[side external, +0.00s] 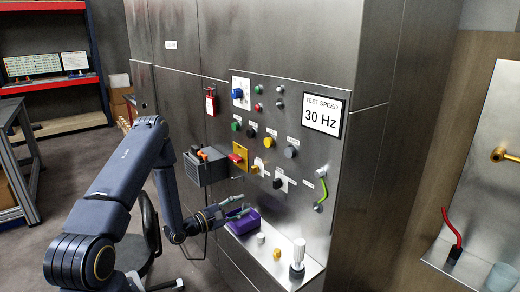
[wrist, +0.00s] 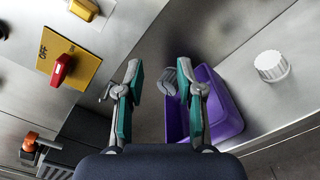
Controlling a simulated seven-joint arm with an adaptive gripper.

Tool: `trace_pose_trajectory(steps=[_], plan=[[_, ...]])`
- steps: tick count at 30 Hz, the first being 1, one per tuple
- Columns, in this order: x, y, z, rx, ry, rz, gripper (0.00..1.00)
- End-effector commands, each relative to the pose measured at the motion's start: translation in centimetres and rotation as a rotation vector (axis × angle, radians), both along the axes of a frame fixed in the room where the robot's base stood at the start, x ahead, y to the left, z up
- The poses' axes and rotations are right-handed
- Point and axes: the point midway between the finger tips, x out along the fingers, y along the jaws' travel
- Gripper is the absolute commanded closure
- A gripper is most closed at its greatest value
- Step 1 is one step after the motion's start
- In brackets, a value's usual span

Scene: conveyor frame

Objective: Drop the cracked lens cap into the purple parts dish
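My gripper (wrist: 160,74) is open in the wrist view, with a clear gap between its teal-padded fingers. A grey, curved, ring-like piece (wrist: 167,82) shows beside the right finger; it may be the cracked lens cap. It overlaps the edge of the purple parts dish (wrist: 228,116), and I cannot tell whether it lies in the dish or is above it. The right finger hides part of the dish. In the side external view my gripper (side external: 236,208) is just above the purple dish (side external: 245,224) on the metal ledge; the grey piece cannot be made out there.
A white ribbed cap (wrist: 271,66) stands on the ledge beside the dish.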

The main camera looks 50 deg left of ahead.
Motion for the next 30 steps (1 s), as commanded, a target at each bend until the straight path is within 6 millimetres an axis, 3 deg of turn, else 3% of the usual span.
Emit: trace_pose_trajectory(steps=[4,16,30], plan=[[0.0,0.0,0.0,0.000,0.000,0.000,0.45],[-0.9,0.0,-0.1,-0.002,0.002,0.001,0.45],[-10.3,0.1,-0.1,-0.001,0.002,0.004,0.45]])
